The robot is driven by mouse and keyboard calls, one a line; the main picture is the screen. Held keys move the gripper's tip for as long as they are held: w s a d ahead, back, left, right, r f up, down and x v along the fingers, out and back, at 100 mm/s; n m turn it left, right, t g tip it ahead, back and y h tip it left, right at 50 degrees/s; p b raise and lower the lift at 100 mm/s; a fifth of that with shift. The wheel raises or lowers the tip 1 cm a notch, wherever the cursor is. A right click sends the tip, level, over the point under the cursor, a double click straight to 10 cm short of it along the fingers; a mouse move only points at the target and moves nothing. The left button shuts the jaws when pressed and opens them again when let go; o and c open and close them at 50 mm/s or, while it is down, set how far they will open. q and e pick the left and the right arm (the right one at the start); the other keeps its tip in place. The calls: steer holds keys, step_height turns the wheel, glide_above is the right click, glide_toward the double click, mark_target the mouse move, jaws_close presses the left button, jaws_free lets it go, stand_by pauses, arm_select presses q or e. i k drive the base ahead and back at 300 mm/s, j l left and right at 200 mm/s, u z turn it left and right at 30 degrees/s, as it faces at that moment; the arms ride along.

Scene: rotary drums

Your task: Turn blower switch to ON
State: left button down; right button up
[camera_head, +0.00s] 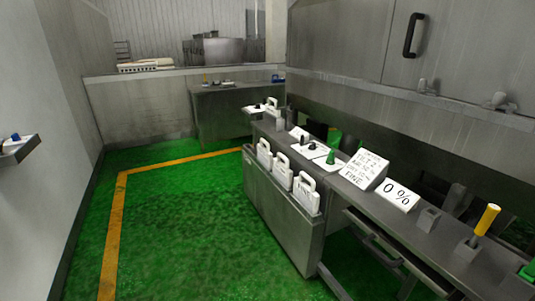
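No switch carries a blower label that I can read from here. A grey metal control bench (440,243) runs along the right side. On it a yellow-handled lever (487,220) stands tilted in a metal base at the near right. Further back, white panels carry a small black knob (312,146) and a green conical knob (331,157). Their ON or OFF positions are too small to read. A green part (528,271) is cut off at the right edge. Neither of my grippers is in view.
A white "0 %" sign (398,195) and a text block (365,168) stand on the bench. Several white handled scoops or plates hang on its front panel (285,215). A grey cabinet (400,60) rises behind. Green floor (190,220) with a yellow line is clear at left.

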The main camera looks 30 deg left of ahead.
mark_target(330, 159)
steer(key=u, duration=0.35)
steer(key=i+j+u, duration=0.15)
steer(key=i, duration=0.45)
steer(key=i+j+u, duration=0.15)
steer(key=i, duration=0.5)
